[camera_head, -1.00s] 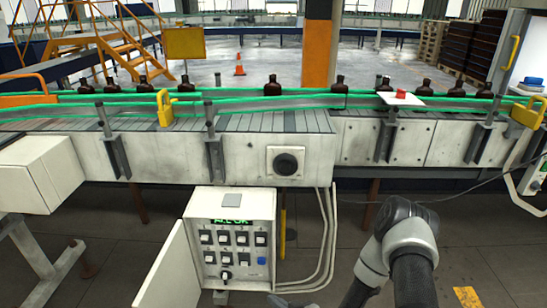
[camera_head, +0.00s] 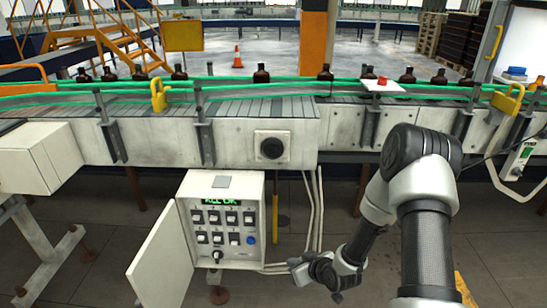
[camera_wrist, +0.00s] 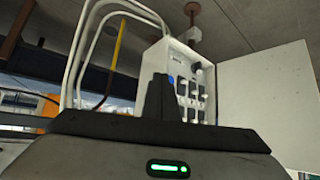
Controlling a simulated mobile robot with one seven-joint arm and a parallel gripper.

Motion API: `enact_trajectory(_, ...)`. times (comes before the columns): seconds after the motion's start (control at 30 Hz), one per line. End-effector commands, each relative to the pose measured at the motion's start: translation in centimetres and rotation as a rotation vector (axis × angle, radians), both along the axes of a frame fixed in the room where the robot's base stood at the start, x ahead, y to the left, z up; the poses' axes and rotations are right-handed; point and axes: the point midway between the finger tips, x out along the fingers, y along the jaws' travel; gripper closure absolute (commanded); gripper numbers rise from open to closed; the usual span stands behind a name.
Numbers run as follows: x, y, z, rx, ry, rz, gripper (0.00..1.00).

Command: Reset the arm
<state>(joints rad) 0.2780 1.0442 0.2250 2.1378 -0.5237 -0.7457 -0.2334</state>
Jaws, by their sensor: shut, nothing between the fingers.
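My arm reaches down on the right of the head view and bends back toward the lower middle. Its dark end (camera_head: 318,268) is low, just right of the open control box (camera_head: 220,225), apart from it as far as I can tell. In the wrist view my gripper (camera_wrist: 166,98) shows as dark fingers together, with nothing between them. The control box also shows behind them in the wrist view (camera_wrist: 190,85), tilted, with its switches visible. Its green display (camera_head: 219,202) reads "ALL OK".
The box's door (camera_head: 160,262) hangs open to the left. Pale conduits (camera_head: 312,220) run down beside the box near my gripper. Above is the conveyor (camera_head: 235,150) with several amber bottles (camera_head: 261,74) and a red button (camera_head: 382,81). Open floor lies below.

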Motion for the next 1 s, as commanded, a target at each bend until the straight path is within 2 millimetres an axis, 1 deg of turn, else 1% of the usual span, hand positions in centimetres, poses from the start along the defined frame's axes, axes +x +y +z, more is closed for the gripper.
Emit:
enact_trajectory(0.03, 0.9, -0.9, 2.4, -0.043, 0.0, -0.004, 1.0)
enact_trajectory(0.07, 1.2, -1.5, 3.7, -0.068, 0.008, -0.011, 1.0)
enact_trajectory(0.1, 1.6, -2.5, 5.6, -0.103, 0.02, -0.024, 1.0)
enact_trajectory(0.17, 1.7, -3.7, 8.5, -0.153, 0.04, -0.047, 1.0)
enact_trajectory(0.2, 1.7, -4.6, 10.5, -0.183, 0.052, -0.066, 1.0)
enact_trajectory(0.27, 1.4, -5.7, 13.5, -0.221, 0.07, -0.1, 1.0)
enact_trajectory(0.3, 1.0, -6.4, 15.6, -0.245, 0.081, -0.124, 1.0)
enact_trajectory(0.37, 0.1, -7.3, 18.7, -0.271, 0.098, -0.164, 1.0)
enact_trajectory(0.4, -0.7, -7.9, 20.7, -0.284, 0.11, -0.192, 1.0)
enact_trajectory(0.47, -2.1, -8.6, 23.6, -0.3, 0.127, -0.235, 1.0)
enact_trajectory(0.5, -3.2, -8.9, 25.5, -0.305, 0.137, -0.263, 1.0)
enact_trajectory(0.57, -5.0, -9.4, 28.2, -0.306, 0.154, -0.307, 1.0)
enact_trajectory(0.6, -6.4, -9.5, 29.9, -0.304, 0.166, -0.335, 1.0)
enact_trajectory(0.67, -8.7, -9.7, 32.2, -0.292, 0.184, -0.375, 1.0)
enact_trajectory(0.7, -10.3, -9.7, 33.6, -0.282, 0.196, -0.4, 1.0)
enact_trajectory(0.77, -12.7, -9.6, 35.3, -0.263, 0.215, -0.431, 1.0)
enact_trajectory(0.8, -14.2, -9.6, 36.1, -0.248, 0.227, -0.449, 1.0)
enact_trajectory(0.9, -17.4, -9.2, 37.7, -0.215, 0.252, -0.479, 1.0)
enact_trajectory(1.0, -20.1, -8.8, 38.8, -0.182, 0.274, -0.499, 1.0)
